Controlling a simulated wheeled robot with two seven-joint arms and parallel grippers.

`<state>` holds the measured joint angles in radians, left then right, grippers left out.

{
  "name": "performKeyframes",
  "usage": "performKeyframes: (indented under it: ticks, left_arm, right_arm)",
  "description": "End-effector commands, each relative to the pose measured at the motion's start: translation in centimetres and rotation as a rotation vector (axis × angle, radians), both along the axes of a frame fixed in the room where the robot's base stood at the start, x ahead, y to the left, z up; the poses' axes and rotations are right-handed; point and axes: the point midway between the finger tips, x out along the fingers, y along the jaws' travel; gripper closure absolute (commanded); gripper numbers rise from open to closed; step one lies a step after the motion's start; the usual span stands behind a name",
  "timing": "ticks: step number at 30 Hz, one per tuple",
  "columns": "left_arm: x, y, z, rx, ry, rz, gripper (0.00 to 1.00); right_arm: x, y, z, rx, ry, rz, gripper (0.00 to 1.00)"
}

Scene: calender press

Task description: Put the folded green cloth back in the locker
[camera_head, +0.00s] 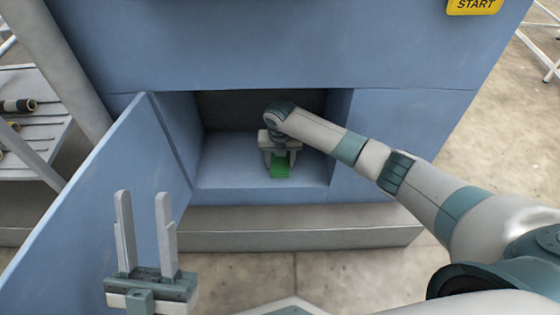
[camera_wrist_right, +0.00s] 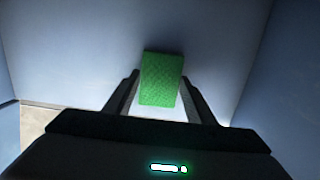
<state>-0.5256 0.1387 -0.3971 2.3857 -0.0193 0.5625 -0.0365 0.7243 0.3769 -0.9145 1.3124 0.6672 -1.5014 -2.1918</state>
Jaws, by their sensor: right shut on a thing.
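The folded green cloth (camera_head: 280,169) is a small green block inside the open blue locker (camera_head: 225,174), just above or on its floor. I cannot tell whether it touches the floor. My right gripper (camera_head: 280,160) reaches into the locker and is shut on the cloth. In the right wrist view the cloth (camera_wrist_right: 161,78) sits between the two dark fingers (camera_wrist_right: 158,100) and sticks out beyond their tips. My left gripper (camera_head: 143,220) is open and empty, outside the locker at the lower left, in front of the door.
The locker door (camera_head: 95,205) stands open to the left. The locker's side walls and upper edge surround my right gripper closely. A grey ledge (camera_head: 300,238) runs below the opening. A rack with dark cylindrical parts (camera_head: 18,106) stands at the far left.

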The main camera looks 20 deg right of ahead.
Motion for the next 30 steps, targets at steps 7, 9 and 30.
performKeyframes:
  ticks: [7,9,30]
  left_arm:
    - [0.0,0.0,0.0,0.000,0.002,-0.001,0.62]
    - [0.0,0.0,0.0,0.000,0.002,-0.001,0.62]
    - [0.1,-0.7,-0.7,0.018,0.077,-0.010,0.62]
  right_arm:
    - [0.0,0.0,-0.2,0.000,0.000,0.000,0.71]
    - [0.0,0.0,-0.3,0.000,0.000,0.000,0.45]
    - [-0.2,0.1,2.6,0.000,-0.001,0.002,0.31]
